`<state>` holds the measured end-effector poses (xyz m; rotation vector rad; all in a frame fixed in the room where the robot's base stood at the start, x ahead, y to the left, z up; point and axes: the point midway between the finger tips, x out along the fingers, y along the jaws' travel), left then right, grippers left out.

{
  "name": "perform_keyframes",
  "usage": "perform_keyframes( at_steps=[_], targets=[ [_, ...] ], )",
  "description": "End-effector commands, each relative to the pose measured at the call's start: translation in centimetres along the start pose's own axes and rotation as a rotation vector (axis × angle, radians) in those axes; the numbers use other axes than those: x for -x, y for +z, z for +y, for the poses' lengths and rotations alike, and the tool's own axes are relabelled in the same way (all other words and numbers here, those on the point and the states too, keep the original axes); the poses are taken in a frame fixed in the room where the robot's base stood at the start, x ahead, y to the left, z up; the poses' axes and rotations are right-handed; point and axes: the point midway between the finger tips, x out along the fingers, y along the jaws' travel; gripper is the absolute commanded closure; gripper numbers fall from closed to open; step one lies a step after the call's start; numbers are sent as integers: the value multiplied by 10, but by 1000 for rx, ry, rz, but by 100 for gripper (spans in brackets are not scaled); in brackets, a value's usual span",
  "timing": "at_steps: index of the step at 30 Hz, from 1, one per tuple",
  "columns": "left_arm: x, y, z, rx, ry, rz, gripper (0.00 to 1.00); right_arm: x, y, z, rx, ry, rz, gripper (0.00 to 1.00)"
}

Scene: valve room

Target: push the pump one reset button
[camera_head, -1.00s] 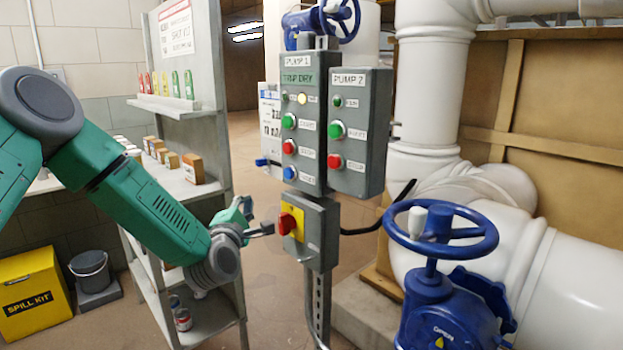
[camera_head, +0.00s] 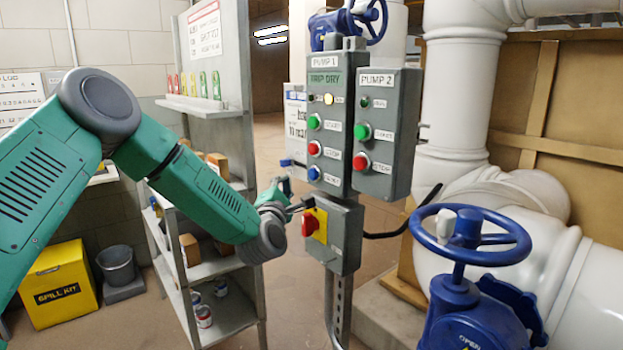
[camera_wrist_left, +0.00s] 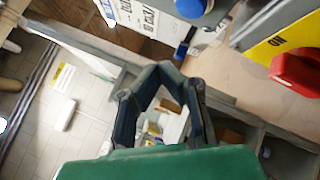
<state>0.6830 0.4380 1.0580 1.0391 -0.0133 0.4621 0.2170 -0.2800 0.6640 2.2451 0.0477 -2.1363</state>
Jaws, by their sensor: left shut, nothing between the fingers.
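The grey pump 1 panel (camera_head: 329,130) stands on a post, with a lit yellow lamp, a green button, a red button and a blue button (camera_head: 314,173) at the bottom. The blue button appears to be the reset; its small label is hard to read. It also shows at the top of the left wrist view (camera_wrist_left: 193,7). My left gripper (camera_head: 305,203) is shut and empty, below and left of the blue button, near the switch box and apart from the button. My right gripper is not in view.
A yellow switch plate with a red rotary knob (camera_head: 311,225) sits just below the panel. The pump 2 panel (camera_head: 385,135) adjoins on the right. A blue handwheel (camera_head: 469,238) stands front right. A shelf (camera_head: 217,105) and yellow spill kit (camera_head: 62,283) are left.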

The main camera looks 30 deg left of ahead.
Motion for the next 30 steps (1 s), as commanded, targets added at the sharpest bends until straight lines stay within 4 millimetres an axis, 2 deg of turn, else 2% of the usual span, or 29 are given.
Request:
perform_keyframes(
  at_steps=[6,12,30],
  targets=[
    [-20,14,-17,1,1,-1,100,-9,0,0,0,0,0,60],
    [-31,22,-24,1,0,0,100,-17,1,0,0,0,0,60],
    [-34,24,-25,1,-1,1,100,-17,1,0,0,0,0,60]
  ],
)
